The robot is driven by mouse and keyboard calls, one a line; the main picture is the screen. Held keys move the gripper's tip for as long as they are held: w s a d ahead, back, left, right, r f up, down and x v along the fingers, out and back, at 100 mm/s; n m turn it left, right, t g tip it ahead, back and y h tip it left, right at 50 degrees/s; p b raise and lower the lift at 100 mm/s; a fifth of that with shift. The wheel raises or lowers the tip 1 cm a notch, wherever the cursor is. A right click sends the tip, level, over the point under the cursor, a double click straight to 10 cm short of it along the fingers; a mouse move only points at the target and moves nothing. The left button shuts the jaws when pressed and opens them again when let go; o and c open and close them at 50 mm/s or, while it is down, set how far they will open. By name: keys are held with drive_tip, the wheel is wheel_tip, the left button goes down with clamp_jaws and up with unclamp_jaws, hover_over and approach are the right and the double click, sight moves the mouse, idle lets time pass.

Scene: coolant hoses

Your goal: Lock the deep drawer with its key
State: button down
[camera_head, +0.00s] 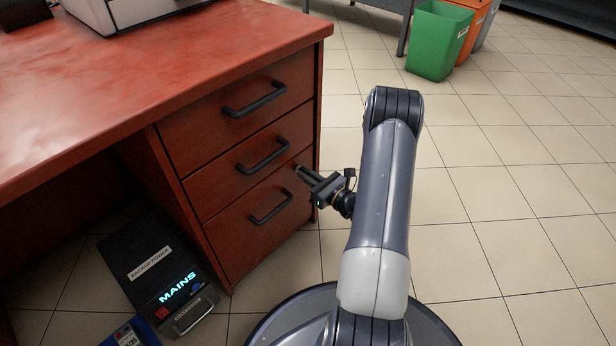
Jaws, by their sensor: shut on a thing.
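The deep drawer (238,248) is the bottom and tallest of three in the red wooden desk pedestal. It is pushed in, its front flush with the drawers above. Its dark bar handle (271,207) is clear of my arm. My gripper (301,170) reaches from the right to the deep drawer's upper right corner, fingertips at or very near the front. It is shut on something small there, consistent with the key. The fingers hide the key and the lock, so how far the key is in or turned cannot be told.
The top drawer (205,125) and middle drawer (215,182) look closed. A black backup power unit (135,262) stands on the floor left of the pedestal, with a blue box (130,335) beside it. Green and orange bins (438,42) stand far back. Tiled floor at right is clear.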

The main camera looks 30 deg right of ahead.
drive_tip(key=shift+n, duration=0.6)
drive_tip(key=c, duration=1.5)
unclamp_jaws()
drive_tip(key=shift+s, duration=0.1)
drive_tip(key=p+v, duration=0.3)
drive_tip(key=v, duration=0.7)
drive_tip(key=shift+s+d, duration=0.1)
drive_tip(key=shift+s, duration=0.2)
